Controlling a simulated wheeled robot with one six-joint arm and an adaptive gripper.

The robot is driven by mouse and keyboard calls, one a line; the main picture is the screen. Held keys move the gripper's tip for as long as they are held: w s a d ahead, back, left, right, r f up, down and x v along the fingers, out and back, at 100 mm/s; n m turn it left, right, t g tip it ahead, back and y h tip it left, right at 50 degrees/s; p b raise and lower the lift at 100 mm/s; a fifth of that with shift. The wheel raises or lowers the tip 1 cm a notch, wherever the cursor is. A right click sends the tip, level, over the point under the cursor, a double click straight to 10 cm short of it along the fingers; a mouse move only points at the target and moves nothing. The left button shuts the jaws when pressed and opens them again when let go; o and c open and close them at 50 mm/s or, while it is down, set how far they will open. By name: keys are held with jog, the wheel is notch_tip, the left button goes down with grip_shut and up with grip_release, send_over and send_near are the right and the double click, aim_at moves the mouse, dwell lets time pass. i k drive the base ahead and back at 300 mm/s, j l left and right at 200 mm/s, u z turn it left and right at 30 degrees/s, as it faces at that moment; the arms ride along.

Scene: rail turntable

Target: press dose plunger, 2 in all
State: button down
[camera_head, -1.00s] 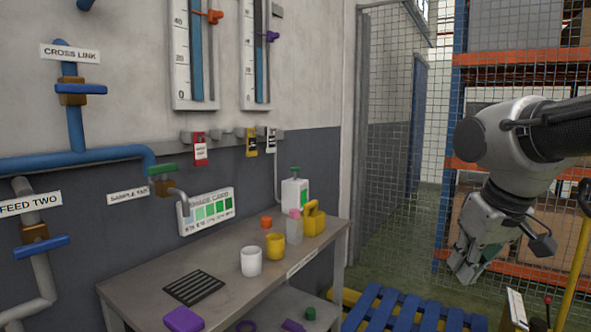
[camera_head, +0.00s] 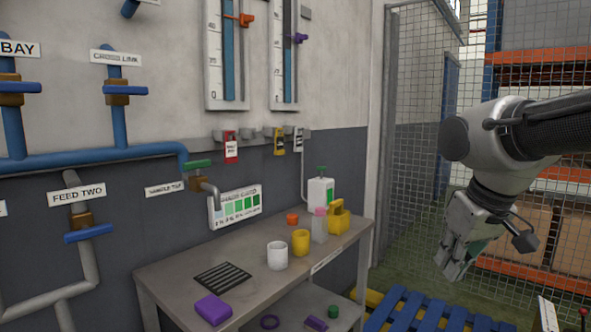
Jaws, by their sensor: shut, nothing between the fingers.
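A white dispenser bottle (camera_head: 321,196) with a green plunger top (camera_head: 322,168) stands at the far end of the steel bench, against the wall. The green top looks raised above the bottle. My gripper (camera_head: 450,268) is at the right, pointing down, shut and empty. In the picture it is well to the right of the bottle and apart from the bench. Part of the bottle's lower body is hidden behind the pink-capped bottle and the yellow container.
The bench (camera_head: 180,272) carries a white cup (camera_head: 277,256), a yellow cup (camera_head: 300,242), a pink-capped bottle (camera_head: 320,228), a yellow container (camera_head: 340,221), an orange cap (camera_head: 292,218) and a purple block (camera_head: 213,309). Blue pallet (camera_head: 410,312) lies on the floor; mesh fence stands behind.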

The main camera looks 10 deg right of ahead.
aim_at(320, 169)
jog(key=i+l+u, duration=0.2)
jog(key=u, duration=0.2)
jog(key=i+l+u, duration=0.15)
jog(key=l+u, duration=0.3)
jog(key=i+l+u, duration=0.1)
jog(key=l, duration=0.3)
jog(key=i+l, duration=0.15)
jog(key=l, duration=0.25)
jog(key=i+l+u, duration=0.15)
jog(key=l, duration=0.7)
jog(key=i+l+u, duration=0.15)
jog(key=l, duration=0.65)
jog(key=i+l, duration=0.15)
jog(key=l, duration=0.25)
